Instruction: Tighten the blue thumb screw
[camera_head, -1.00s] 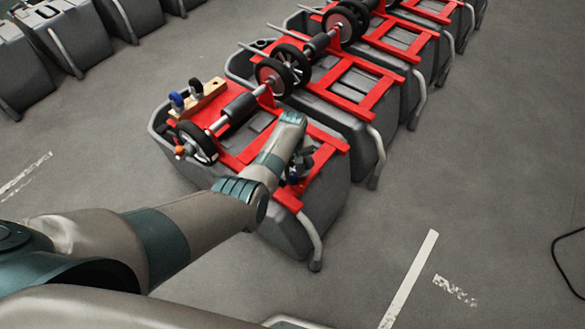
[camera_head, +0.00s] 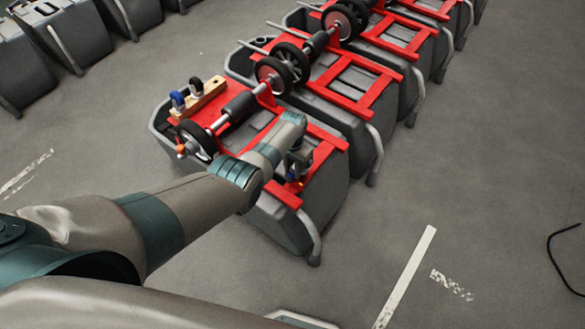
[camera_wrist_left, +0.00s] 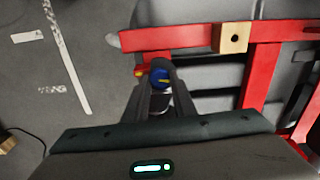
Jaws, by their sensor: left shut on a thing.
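The blue thumb screw (camera_wrist_left: 160,76), with a small yellow mark, sits between my left fingertips in the left wrist view, at the red frame (camera_wrist_left: 180,38) of the nearest tank. My left gripper (camera_wrist_left: 160,70) is shut on it from both sides. In the head view my left gripper (camera_head: 297,168) points down at the near end of the red frame (camera_head: 325,150), and the screw is mostly hidden by the fingers. A small red and yellow part (camera_wrist_left: 140,72) shows just left of the screw. My right gripper is not in view.
A wooden block with a hole (camera_wrist_left: 231,38) sits on the red frame. In the head view, a wooden strip (camera_head: 200,99) with a blue and a dark knob lies across the tank's far side. More grey tanks (camera_head: 345,135) stand behind. Open floor lies at right.

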